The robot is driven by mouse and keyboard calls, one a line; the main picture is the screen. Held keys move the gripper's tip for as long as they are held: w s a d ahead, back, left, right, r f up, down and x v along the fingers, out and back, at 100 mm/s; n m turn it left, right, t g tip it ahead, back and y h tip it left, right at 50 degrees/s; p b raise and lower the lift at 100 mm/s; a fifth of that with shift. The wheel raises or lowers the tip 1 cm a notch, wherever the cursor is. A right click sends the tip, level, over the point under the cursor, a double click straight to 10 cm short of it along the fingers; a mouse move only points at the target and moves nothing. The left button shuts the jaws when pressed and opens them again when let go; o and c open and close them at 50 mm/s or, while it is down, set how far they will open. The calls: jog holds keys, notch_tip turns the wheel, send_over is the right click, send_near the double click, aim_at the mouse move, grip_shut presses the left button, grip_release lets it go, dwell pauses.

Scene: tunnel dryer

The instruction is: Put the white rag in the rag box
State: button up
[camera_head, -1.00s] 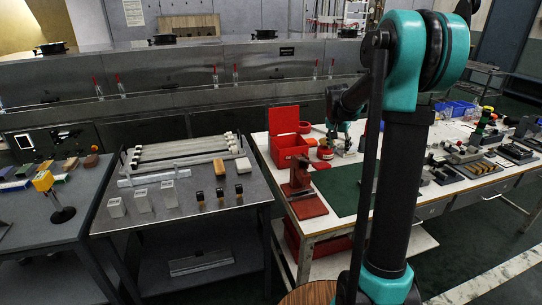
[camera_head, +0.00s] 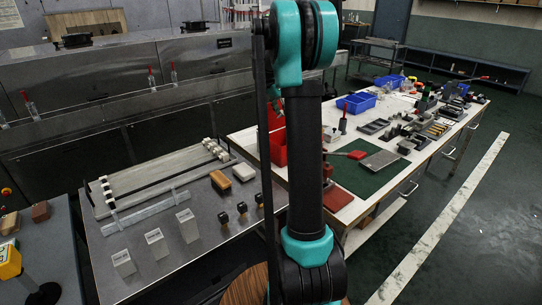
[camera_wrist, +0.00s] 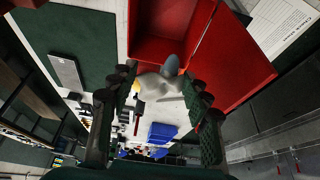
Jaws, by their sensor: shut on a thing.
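The white rag (camera_wrist: 152,92) shows in the wrist view as a greyish-white crumpled cloth between my fingertips. My gripper (camera_wrist: 163,82) is shut on it. The rag box is an open red box (camera_wrist: 150,48) with a raised red lid (camera_wrist: 238,62); my fingertips overlap its near edge in that view. I cannot tell the height of the rag over the box. In the head view the red box (camera_head: 279,150) stands on the white table's left end, partly hidden behind my arm. My gripper and the rag are hidden there.
A green mat (camera_head: 365,180) with a grey plate (camera_head: 381,159) lies right of the box. Blue bins (camera_head: 357,103) and small tools stand farther along the white table. A grey table (camera_head: 150,205) with metal blocks stands at left. The floor (camera_head: 460,190) at right is clear.

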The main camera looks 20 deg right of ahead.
notch_tip(320, 180, down, 20)
jog(key=shift+r, duration=0.2)
dwell(0.4)
jog(key=shift+f, duration=0.1)
jog(key=o, duration=1)
jog(key=v, duration=1.2)
jog(key=s+a+f+n+t+y, duration=0.1)
jog(key=s+a+n, duration=0.3)
jog(key=s, duration=0.8)
jog(key=s+a+f+n+y, duration=0.2)
jog(key=s+a+f+n, duration=0.2)
jog(key=s, duration=0.7)
jog(key=s+a+f+n+t+y, duration=0.1)
jog(key=s+a+f+n, duration=0.2)
jog(key=s, duration=0.9)
jog(key=shift+s+a+n+t, duration=0.15)
jog(key=shift+s+a+n, duration=0.05)
jog(key=shift+a+n, duration=0.65)
jog(key=shift+s+a+n+t, duration=0.2)
jog(key=shift+a+n, duration=0.45)
jog(key=shift+a, duration=0.3)
